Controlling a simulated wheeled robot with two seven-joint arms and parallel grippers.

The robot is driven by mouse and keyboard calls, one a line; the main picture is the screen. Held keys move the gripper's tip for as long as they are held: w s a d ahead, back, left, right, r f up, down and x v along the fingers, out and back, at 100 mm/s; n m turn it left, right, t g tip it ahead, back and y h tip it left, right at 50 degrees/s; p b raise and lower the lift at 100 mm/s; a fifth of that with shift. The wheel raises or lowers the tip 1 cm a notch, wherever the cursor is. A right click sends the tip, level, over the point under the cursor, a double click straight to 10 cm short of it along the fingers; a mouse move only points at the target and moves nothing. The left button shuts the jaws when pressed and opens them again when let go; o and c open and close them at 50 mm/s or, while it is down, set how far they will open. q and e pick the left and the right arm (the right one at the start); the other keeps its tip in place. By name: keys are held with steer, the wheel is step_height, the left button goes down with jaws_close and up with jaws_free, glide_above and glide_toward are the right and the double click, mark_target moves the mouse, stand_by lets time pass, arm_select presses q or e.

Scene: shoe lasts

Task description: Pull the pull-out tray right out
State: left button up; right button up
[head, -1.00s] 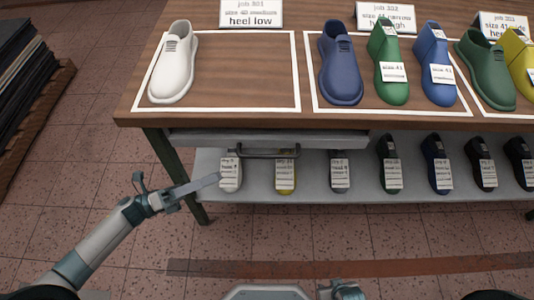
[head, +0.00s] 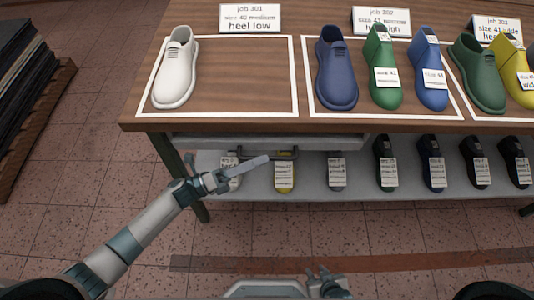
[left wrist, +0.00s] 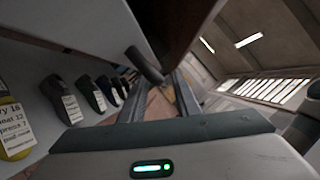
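The pull-out tray (head: 330,141) is a grey drawer under the table top at its left end, and looks pushed in. Its dark bar handle (head: 284,153) sits below its front, partly hidden by my left gripper. My left gripper (head: 262,161) is at the left part of the handle. In the left wrist view its fingers (left wrist: 160,95) are apart, with the dark handle bar (left wrist: 146,66) close to their tips. I cannot tell whether they touch it. My right gripper (head: 326,284) is low at the bottom edge, away from the table; its fingers are unclear.
The table top (head: 215,126) carries a white shoe (head: 176,70), coloured shoe lasts and job signs. A lower shelf (head: 310,185) holds several labelled lasts just under the tray. Dark stacked sheets (head: 25,55) stand at the far left. The floor in front is clear.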

arm_select(q)
steer(key=shift+x, duration=1.5)
arm_select(e)
steer(key=shift+w+a+r+t, duration=0.3)
steer(key=shift+a+r, duration=0.05)
steer(key=shift+r, duration=0.05)
arm_select(q)
jaws_close()
steer(key=shift+s, duration=0.2)
